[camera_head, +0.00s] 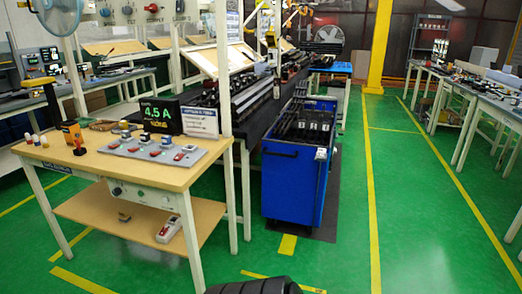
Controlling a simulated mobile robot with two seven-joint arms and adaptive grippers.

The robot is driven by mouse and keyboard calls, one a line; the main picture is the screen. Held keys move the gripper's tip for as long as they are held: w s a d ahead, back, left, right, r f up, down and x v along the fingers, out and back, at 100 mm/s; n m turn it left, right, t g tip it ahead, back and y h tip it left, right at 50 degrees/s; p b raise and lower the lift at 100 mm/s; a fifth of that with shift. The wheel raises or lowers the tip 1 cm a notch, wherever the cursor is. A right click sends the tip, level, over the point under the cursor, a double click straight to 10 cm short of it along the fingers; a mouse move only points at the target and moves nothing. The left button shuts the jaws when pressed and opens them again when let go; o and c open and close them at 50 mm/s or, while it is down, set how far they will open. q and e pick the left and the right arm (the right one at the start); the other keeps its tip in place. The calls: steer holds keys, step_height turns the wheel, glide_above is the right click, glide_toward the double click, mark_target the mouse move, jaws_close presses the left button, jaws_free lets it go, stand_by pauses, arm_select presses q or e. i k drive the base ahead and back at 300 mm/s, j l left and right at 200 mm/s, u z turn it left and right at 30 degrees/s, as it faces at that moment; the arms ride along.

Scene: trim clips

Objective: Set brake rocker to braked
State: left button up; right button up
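I cannot tell for sure which part is the brake rocker. A grey panel (150,149) with red and dark switches and knobs lies on the wooden-topped workbench at the left. A white control box (140,194) with a green button and a knob hangs under that bench top. A white and red device (168,229) lies on the bench's lower shelf. A blue cart (290,184) stands to the right of the bench, with a small white part (321,154) at its upper front corner. The switch positions are too small to read. Neither gripper is in view.
A dark display reading 4.5 A (160,117) and an orange tool (73,137) stand on the workbench (90,163). Other benches (470,92) line the right. The green floor (420,220) between is clear.

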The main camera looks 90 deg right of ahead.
mark_target(321, 152)
steer(key=z, duration=3.25)
steer(key=i+l+u, duration=0.45)
steer(key=i+l, duration=0.35)
steer(key=i, duration=0.75)
steer(key=i+l+u, duration=0.5)
steer(key=i+l, duration=0.8)
steer(key=i, duration=0.05)
